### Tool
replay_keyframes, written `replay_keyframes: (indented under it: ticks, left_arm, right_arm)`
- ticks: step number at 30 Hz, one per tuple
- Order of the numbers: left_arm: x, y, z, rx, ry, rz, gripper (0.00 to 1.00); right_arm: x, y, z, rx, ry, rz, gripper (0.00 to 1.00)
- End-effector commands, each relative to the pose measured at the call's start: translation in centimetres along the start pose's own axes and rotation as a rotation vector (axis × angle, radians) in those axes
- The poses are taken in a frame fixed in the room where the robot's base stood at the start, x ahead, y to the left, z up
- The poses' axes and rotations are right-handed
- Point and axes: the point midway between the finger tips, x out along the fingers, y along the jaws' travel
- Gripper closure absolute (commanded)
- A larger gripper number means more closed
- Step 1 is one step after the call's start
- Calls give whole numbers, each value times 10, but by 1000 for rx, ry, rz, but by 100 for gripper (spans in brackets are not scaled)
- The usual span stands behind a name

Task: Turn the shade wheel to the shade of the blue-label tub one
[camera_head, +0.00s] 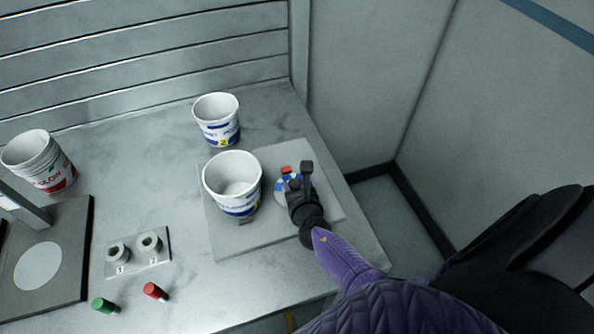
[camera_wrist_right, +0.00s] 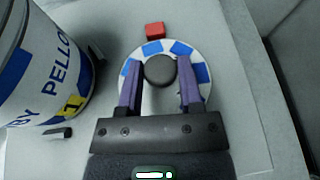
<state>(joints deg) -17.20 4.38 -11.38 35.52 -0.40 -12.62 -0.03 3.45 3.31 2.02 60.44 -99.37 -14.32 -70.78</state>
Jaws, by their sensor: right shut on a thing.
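The shade wheel (camera_wrist_right: 197,102) is a white disc with several blue patches around its rim and a dark round knob (camera_wrist_right: 160,70) in the middle. A red block (camera_wrist_right: 155,29) sits just beyond its rim; it also shows in the head view (camera_head: 286,169). My right gripper (camera_wrist_right: 160,85) is shut on the knob, one finger on each side, and it hides much of the wheel in the head view (camera_head: 280,184). Blue-label tub one (camera_wrist_right: 47,60) stands upright left of the wheel; it also shows in the head view (camera_head: 239,203). My left gripper is not in view.
Tub one and the wheel share a grey plate (camera_head: 222,245). Tub two (camera_head: 219,126) stands behind. Red-label tubs (camera_head: 40,165) stand at the left. A holder (camera_head: 137,265) marked 1 and 2, a green cap (camera_head: 104,305) and a red cap (camera_head: 154,291) lie in front.

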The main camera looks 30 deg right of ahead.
Motion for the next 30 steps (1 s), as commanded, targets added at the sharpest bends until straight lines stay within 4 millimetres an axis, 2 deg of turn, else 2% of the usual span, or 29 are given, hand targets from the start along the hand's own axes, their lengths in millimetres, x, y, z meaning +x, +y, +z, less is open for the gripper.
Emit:
replay_keyframes:
  ticks: [12, 27, 28, 30]
  left_arm:
    - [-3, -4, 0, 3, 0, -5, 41]
    - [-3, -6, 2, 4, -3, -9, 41]
    - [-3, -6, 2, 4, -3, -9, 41]
    - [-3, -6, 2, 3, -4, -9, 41]
  right_arm:
    - [0, 2, 0, 60, -1, -140, 100]
    - [1, 2, 0, 67, -2, -155, 100]
    - [1, 2, 1, 67, -2, -155, 50]
    - [1, 2, 1, 66, -2, -155, 35]
